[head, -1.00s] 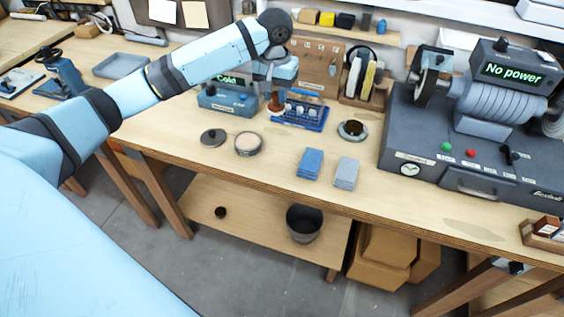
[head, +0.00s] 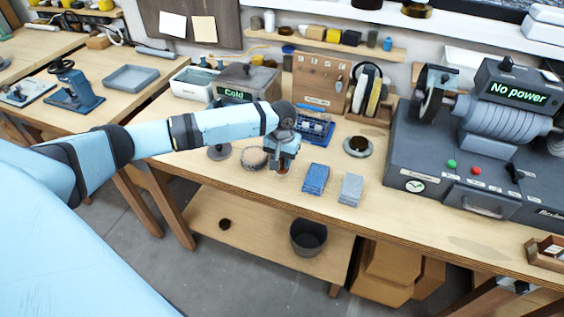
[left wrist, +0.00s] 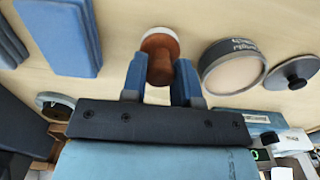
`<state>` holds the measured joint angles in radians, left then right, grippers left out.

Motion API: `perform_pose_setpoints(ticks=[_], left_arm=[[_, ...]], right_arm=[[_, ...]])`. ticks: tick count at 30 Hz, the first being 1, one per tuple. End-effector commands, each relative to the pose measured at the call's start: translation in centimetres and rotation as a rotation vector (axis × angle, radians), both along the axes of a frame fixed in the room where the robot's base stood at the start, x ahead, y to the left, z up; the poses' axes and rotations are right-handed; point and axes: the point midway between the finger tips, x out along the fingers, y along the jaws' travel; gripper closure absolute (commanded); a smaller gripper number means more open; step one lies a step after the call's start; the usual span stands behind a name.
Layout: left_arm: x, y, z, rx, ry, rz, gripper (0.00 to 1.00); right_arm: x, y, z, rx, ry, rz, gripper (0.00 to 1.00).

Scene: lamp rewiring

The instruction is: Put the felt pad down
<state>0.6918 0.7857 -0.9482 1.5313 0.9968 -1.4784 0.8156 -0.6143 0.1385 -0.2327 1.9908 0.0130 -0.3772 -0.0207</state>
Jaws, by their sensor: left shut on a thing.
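My left gripper (head: 284,164) is low over the front part of the workbench, to the left of the blue block. It is shut on the felt pad, a brown wooden knob with a pale round disc. In the left wrist view the felt pad (left wrist: 160,60) sits between the two blue fingers of the left gripper (left wrist: 160,78), its pale disc towards the bench top. In the head view only a bit of the pad (head: 281,174) shows under the fingers. I cannot tell whether the disc touches the bench. My right gripper is not in view.
A round open tin (head: 252,159) is close to the left of the gripper, with a dark lid (head: 219,152) beyond it. A blue block (head: 314,179) and a grey block (head: 350,190) lie to the right. A blue rack (head: 318,131) stands behind.

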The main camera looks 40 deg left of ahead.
Motion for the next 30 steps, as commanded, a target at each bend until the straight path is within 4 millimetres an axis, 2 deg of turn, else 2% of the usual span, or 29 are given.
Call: perform_pose_setpoints(ticks=[3,14,15,17,18,26,30], left_arm=[[0.0,-0.1,-1.4,0.000,0.001,-0.001,0.89],[0.0,-0.1,-1.7,0.000,0.000,0.000,0.89],[0.0,0.0,-1.7,0.000,0.000,-0.001,0.63],[0.0,0.0,-1.7,0.000,0.000,-0.001,0.49],[0.0,0.0,-1.7,0.000,0.000,-0.001,0.47],[0.0,0.0,-1.6,0.000,-0.001,-0.001,0.47],[0.1,0.0,-0.4,-0.001,-0.002,0.000,0.47]], right_arm=[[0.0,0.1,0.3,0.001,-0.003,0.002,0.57],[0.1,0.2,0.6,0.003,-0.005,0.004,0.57],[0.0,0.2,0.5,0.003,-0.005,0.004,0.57],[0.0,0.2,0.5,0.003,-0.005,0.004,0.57],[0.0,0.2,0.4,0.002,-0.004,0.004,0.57],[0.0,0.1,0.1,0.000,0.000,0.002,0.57],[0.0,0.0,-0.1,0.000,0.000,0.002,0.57]])
